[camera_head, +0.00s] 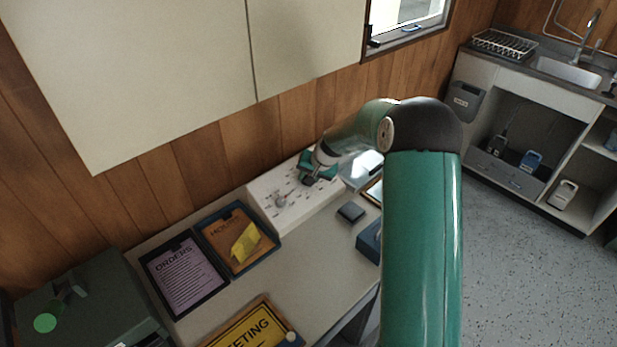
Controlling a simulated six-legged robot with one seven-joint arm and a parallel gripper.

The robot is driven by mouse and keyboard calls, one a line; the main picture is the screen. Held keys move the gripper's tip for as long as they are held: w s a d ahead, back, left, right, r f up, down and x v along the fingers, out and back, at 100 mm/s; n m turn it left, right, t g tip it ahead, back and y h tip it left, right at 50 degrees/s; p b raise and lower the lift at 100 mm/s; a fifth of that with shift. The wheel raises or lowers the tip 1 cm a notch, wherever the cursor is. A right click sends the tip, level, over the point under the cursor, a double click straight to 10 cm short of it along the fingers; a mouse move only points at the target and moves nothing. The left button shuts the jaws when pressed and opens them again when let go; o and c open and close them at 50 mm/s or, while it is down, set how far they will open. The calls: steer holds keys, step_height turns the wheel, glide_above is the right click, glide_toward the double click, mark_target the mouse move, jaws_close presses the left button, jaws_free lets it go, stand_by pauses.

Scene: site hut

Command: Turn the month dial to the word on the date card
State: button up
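A white slant-topped box (312,211) stands at the back of the desk against the wood wall. One round grey dial (280,201) with small dark marks around it shows on its left half. The marks are too small to read. My green and black gripper (309,181) is over the right half of the box, close to its top face, and hides what is under it. I cannot tell whether its fingers are open or touch anything. A folded yellow card (245,241) stands on an orange board; its writing is not legible. I cannot tell whether it is the date card.
The orange board (222,229) and an ORDERS sheet (184,272) lie left of the box. A yellow MEETING sign (243,332) is at the front. A small dark block (350,212) and a blue box (369,240) sit right. Cabinets (180,60) hang above the desk.

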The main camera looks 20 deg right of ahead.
steer(key=m, duration=1.1)
steer(key=shift+m, duration=0.3)
stand_by(0.3)
steer(key=o, duration=1)
steer(key=shift+r, duration=0.1)
steer(key=v, duration=1.3)
steer(key=shift+s+d, duration=0.25)
steer(key=shift+s, duration=0.15)
steer(key=shift+r, duration=0.15)
